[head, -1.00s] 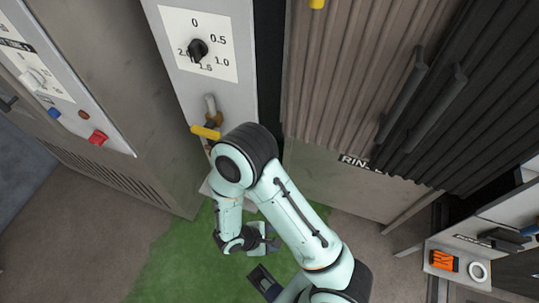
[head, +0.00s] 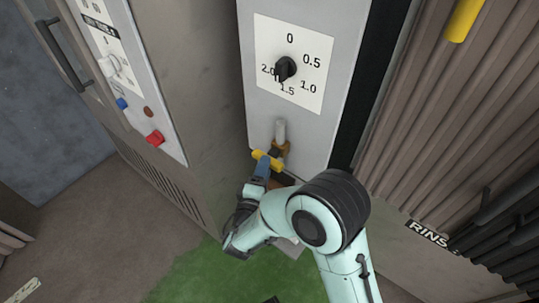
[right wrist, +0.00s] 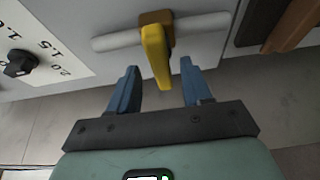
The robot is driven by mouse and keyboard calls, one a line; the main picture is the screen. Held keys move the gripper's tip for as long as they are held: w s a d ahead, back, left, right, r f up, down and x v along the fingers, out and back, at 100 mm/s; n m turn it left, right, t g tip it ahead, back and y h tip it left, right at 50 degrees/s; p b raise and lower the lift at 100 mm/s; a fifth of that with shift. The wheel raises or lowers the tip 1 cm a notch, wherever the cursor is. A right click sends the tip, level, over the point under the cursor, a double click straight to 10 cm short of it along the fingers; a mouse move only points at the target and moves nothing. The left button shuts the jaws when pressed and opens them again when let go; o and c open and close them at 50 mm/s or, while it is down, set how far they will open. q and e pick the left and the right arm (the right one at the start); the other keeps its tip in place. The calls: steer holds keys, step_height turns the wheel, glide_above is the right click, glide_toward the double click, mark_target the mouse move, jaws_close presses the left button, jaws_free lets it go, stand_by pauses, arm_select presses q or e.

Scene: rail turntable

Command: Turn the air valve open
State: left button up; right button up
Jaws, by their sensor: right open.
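The air valve's yellow lever (head: 267,160) sits on a brass fitting (head: 281,148) with a grey pipe, low on the light panel. In the right wrist view the yellow lever (right wrist: 156,57) points down from the brass body (right wrist: 157,18). My right gripper (right wrist: 160,70) is open, its blue fingers on either side of the lever's lower end, with visible gaps. In the head view the right gripper (head: 264,168) is at the lever, partly hidden by my own arm. My left gripper is not in view.
A black dial knob (head: 286,68) on a white scale is above the valve. The left cabinet carries a red button (head: 155,139) and a blue button (head: 122,103). A ribbed curtain (head: 430,130) stands to the right. Green floor (head: 195,275) lies below.

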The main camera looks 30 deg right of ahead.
steer(key=x, duration=0.5)
steer(key=shift+w+d, duration=0.25)
steer(key=shift+d, duration=0.05)
steer(key=c, duration=0.8)
